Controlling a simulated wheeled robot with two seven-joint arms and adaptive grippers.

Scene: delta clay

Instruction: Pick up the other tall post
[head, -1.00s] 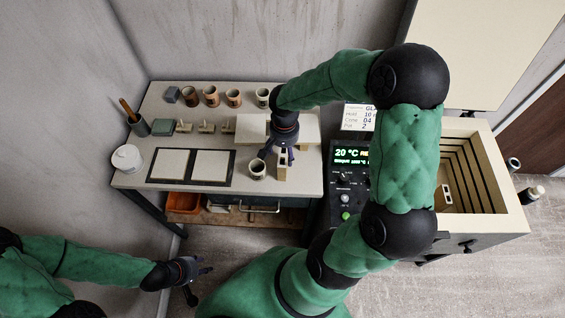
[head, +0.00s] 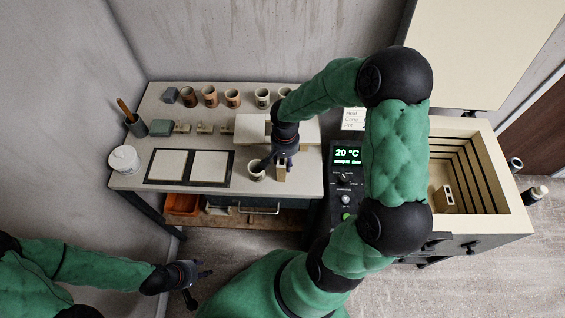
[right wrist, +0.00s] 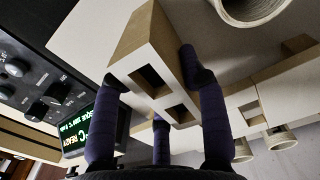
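A tall cream post (head: 281,173) with two square holes in its end stands upright at the front right of the worktable. In the right wrist view the post (right wrist: 150,62) sits between my right gripper's fingers (right wrist: 157,95), which touch its sides. My right gripper (head: 281,160) reaches down over it in the head view and partly hides it. Another post (head: 445,196) with holes stands inside the open kiln (head: 478,222). My left gripper (head: 192,274) hangs empty at the lower left, away from the table, with its fingers apart.
A cup (head: 256,172) stands close to the left of the held post. Pale shelf slabs (head: 250,127) lie behind it. Several cups (head: 232,97) line the back of the worktable (head: 140,182). The kiln's control panel (head: 345,180) is right of the table.

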